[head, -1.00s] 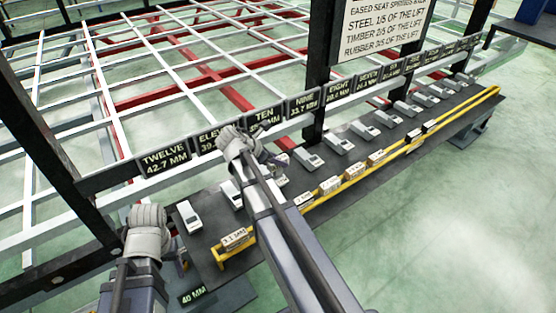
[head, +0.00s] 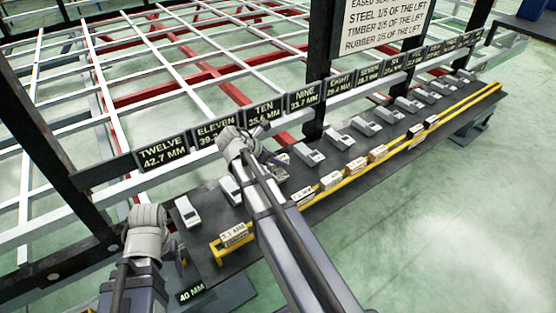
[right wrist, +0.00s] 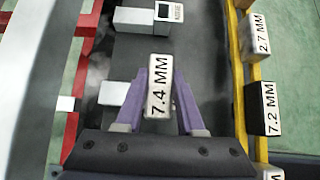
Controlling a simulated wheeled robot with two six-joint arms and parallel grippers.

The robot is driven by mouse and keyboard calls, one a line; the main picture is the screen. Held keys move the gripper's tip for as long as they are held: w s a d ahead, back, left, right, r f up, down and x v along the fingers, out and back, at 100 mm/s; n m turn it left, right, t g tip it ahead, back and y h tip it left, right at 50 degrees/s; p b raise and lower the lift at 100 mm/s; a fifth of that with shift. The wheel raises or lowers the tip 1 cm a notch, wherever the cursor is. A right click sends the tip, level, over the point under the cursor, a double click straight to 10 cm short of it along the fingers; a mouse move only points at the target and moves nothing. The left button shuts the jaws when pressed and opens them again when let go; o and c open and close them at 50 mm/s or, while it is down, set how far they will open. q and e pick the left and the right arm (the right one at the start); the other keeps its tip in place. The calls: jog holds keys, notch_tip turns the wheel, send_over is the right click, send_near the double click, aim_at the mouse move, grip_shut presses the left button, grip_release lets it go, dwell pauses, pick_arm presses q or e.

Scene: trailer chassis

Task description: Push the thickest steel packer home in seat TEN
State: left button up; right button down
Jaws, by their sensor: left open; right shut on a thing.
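My right gripper (right wrist: 165,100) is shut on a pale packer labelled 7.4 MM (right wrist: 159,88), held over the dark bench in the right wrist view. In the head view this gripper (head: 279,164) is near the TEN plate (head: 263,113); my wrist and arm hide the packer and much of the bench below that plate. A pale seat block (right wrist: 117,92) lies just left of the fingers in the right wrist view. I cannot tell which seat it belongs to. My left gripper (head: 177,247) is open, low at the bench's near left end.
The dark bench (head: 205,238) carries a row of pale blocks. A yellow rail (head: 455,112) along its front edge holds labelled packers, among them 2.7 MM (right wrist: 257,38) and a black-faced 7.2 MM (right wrist: 263,108). A dark post (head: 318,75) and white frame bars stand behind.

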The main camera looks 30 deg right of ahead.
jog(key=shift+f+b, duration=1.2)
jog(key=shift+f, duration=0.1)
jog(key=shift+c, duration=2.2)
grip_release()
jog(key=p+v, duration=0.5)
jog(key=v, duration=0.3)
jog(key=shift+p, duration=0.3)
jog(key=shift+d, duration=0.1)
